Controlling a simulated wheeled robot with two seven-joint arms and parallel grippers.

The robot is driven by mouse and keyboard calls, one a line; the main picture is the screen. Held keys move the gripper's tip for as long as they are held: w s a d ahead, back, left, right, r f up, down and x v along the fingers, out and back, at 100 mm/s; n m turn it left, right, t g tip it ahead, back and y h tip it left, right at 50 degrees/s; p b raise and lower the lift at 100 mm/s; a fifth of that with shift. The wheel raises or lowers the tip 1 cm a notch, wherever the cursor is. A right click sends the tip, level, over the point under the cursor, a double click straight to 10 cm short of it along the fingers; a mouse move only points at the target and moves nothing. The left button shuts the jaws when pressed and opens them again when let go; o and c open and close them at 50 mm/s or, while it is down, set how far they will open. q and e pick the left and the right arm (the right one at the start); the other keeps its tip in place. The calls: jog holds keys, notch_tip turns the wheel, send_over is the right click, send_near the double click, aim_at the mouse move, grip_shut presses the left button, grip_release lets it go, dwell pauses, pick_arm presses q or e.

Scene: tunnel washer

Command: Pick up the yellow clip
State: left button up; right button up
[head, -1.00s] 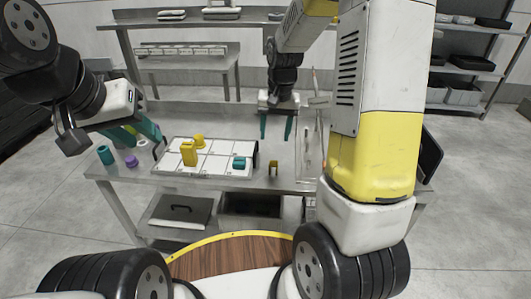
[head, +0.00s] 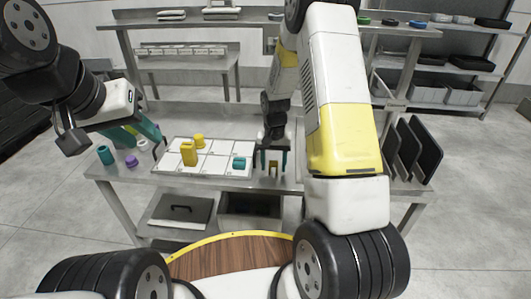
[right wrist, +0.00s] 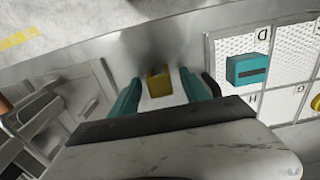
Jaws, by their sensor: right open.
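The small yellow clip (head: 273,169) stands on the metal table, just right of the white gridded tray. My right gripper (head: 273,163) is open above it, with one teal finger on each side. In the right wrist view the yellow clip (right wrist: 158,84) shows between the two teal fingers (right wrist: 158,92), with gaps on both sides; its lower part is hard to see. My left gripper (head: 136,134) hangs over the table's left end, its teal fingers apart and nothing seen between them.
The gridded tray (head: 213,166) holds a yellow block (head: 189,153), a yellow round piece (head: 199,140) and a teal block (head: 239,162). A teal cylinder (head: 105,155) and a purple piece (head: 131,160) stand at the left. Dark upright panels (head: 415,150) stand at the right.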

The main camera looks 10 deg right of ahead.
aim_at(273, 165)
jog(key=shift+c, duration=0.4)
grip_shut()
jog(key=shift+r, duration=0.5)
jog(key=r, duration=0.1)
jog(key=s+r, duration=0.1)
jog(key=shift+a+r, duration=0.25)
jog(key=shift+r, duration=0.05)
jog(key=s+a, duration=0.3)
jog(key=s, duration=0.4)
jog(key=s+a+r, duration=0.1)
jog(key=s+a, duration=0.1)
jog(key=s, duration=0.4)
jog(key=shift+s+a+r, duration=0.15)
jog(key=shift+s+a, duration=0.2)
jog(key=shift+a, duration=0.05)
